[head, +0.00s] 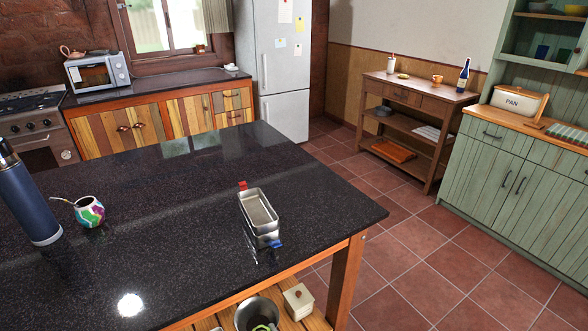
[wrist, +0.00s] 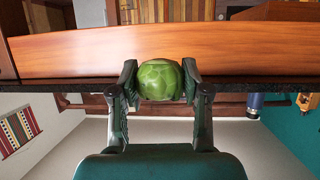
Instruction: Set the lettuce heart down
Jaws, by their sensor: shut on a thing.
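The lettuce heart (wrist: 160,82) is a round green head in the middle of the wrist view, which looks upside down. My gripper (wrist: 158,72) is shut on it, with one dark finger on each side. The lettuce heart overlaps the wooden apron (wrist: 70,48) and the dark countertop edge of a table; I cannot tell how far it is from them. Neither my gripper nor the held lettuce heart can be made out in the head view.
The dark island top (head: 160,220) carries a blue flask (head: 27,198), a colourful gourd cup (head: 89,211) and a metal tin (head: 259,211). Much of its top is bare. Below, a shelf holds a pot (head: 243,316) with something green inside and a pale box (head: 298,301).

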